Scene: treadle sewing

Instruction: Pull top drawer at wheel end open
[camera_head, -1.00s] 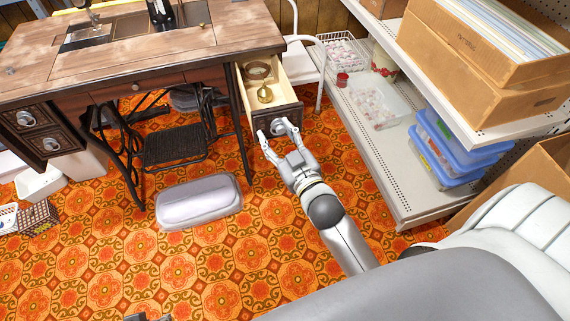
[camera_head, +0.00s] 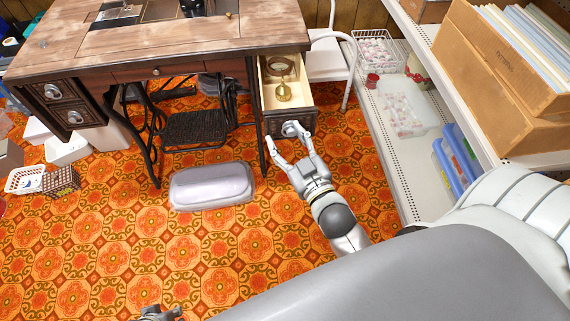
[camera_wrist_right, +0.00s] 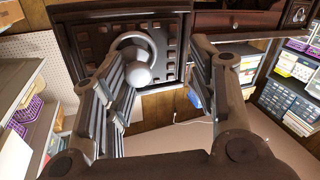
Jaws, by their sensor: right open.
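The top drawer (camera_head: 290,104) at the right end of the sewing table (camera_head: 155,70) stands pulled out, its pale inside showing. A round hoop (camera_head: 280,67) and a brass item (camera_head: 283,92) lie in it. My right gripper (camera_head: 281,136) is open at the drawer's front, close to its round metal knob (camera_head: 291,128). In the right wrist view, the knob (camera_wrist_right: 138,66) lies in the gap between the open fingers (camera_wrist_right: 155,62), nearer the left one; contact cannot be told. Only a small part of my left gripper (camera_head: 160,314) shows at the bottom edge.
A metal shelf (camera_head: 385,153) with boxes and bins stands close to the right of my right arm. A white chair (camera_head: 330,60) is behind the drawer. A grey rounded case (camera_head: 211,186) lies on the patterned floor. Open floor lies left of my arm.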

